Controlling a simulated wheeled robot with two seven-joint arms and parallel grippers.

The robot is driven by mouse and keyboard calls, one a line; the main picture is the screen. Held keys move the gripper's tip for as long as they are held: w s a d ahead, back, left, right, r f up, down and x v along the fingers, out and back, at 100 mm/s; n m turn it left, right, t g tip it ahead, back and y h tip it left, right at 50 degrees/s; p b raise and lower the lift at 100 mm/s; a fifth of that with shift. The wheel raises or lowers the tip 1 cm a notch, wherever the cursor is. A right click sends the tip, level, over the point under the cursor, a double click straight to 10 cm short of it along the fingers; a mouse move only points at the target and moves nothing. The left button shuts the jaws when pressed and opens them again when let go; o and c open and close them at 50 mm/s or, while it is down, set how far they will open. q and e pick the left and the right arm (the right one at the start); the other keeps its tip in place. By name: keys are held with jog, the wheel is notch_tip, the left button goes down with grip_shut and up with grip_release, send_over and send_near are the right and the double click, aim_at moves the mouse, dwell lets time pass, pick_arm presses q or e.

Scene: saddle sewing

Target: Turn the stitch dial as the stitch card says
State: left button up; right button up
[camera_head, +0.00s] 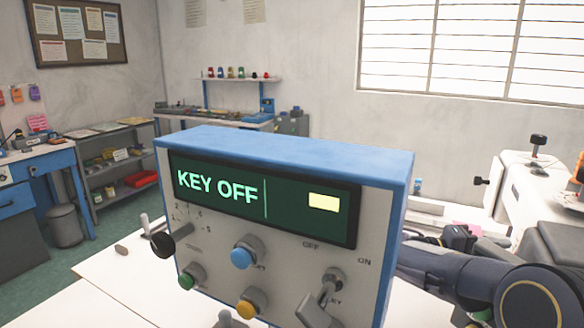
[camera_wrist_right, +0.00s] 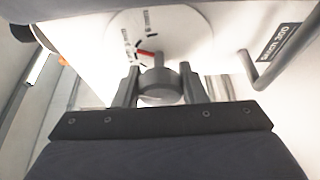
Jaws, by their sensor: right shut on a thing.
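In the right wrist view, my right gripper (camera_wrist_right: 159,88) is shut on a grey stitch dial knob (camera_wrist_right: 160,80), with one finger on each side. A red pointer (camera_wrist_right: 146,54) shows by the knob, against a round white dial plate (camera_wrist_right: 185,35) with small dark marks, too blurred to read. In the head view, my right arm comes in at the lower right, toward the white sewing machine (camera_head: 521,180); its fingertips and the dial cannot be made out there. I cannot identify the stitch card. My left gripper is not in view.
A blue-topped control box (camera_head: 285,146) fills the head view's middle. Its display (camera_head: 220,190) reads "KEY OFF" beside a yellow block. Buttons, a black knob (camera_head: 163,244) and a key switch (camera_head: 318,305) are on its front. A bent metal rod (camera_wrist_right: 262,75) stands right of the dial.

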jog(key=shift+f+b, duration=0.15)
jog(key=shift+b, duration=0.35)
jog(key=shift+m+b, duration=0.8)
jog(key=shift+b, duration=0.15)
jog(key=o, duration=1)
jog(key=shift+o, duration=0.2)
jog(key=shift+a, duration=0.1)
jog(key=w+a, duration=0.1)
jog(key=a, duration=0.1)
jog(key=w+a+p, duration=0.1)
jog(key=a, duration=0.1)
jog(key=shift+w, duration=0.15)
